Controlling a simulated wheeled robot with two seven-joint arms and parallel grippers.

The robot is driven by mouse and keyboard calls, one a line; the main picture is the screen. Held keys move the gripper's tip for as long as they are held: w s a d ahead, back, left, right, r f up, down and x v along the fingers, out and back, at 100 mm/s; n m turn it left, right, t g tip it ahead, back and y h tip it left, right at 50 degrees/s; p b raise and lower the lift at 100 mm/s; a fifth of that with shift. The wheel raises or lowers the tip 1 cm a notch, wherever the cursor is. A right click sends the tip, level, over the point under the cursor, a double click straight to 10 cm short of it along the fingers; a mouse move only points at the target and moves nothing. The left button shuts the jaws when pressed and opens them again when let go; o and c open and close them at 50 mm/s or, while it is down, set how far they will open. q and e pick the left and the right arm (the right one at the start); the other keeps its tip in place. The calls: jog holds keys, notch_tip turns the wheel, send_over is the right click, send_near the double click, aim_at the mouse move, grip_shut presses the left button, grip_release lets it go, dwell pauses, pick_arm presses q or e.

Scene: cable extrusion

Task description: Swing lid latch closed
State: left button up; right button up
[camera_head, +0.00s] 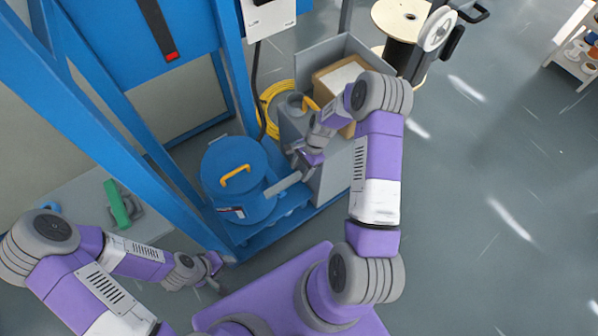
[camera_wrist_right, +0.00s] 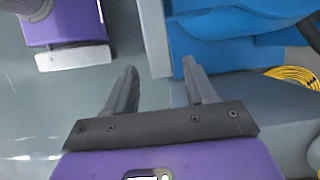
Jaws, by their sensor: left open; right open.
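A blue drum (camera_head: 237,190) with a round blue lid (camera_head: 234,163) and a yellow handle (camera_head: 236,175) stands on a blue base in the head view. The lid looks seated on the drum. I cannot make out a separate latch. A short grey pipe (camera_head: 283,184) runs from the drum's right side. My right gripper (camera_head: 302,163) is above and beside this pipe, right of the drum. In the right wrist view its fingers (camera_wrist_right: 160,88) are apart with nothing held between them. My left gripper (camera_head: 215,272) is low, in front of the drum, open and apart from it.
A grey bin (camera_head: 338,50) with a cardboard box (camera_head: 343,75) stands behind my right arm. A yellow cable coil (camera_head: 270,108) lies beside it. Blue frame posts (camera_head: 110,110) rise at left. A cable spool (camera_head: 400,20) is at the back.

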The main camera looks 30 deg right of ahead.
jog(key=shift+x, duration=0.8)
grip_shut()
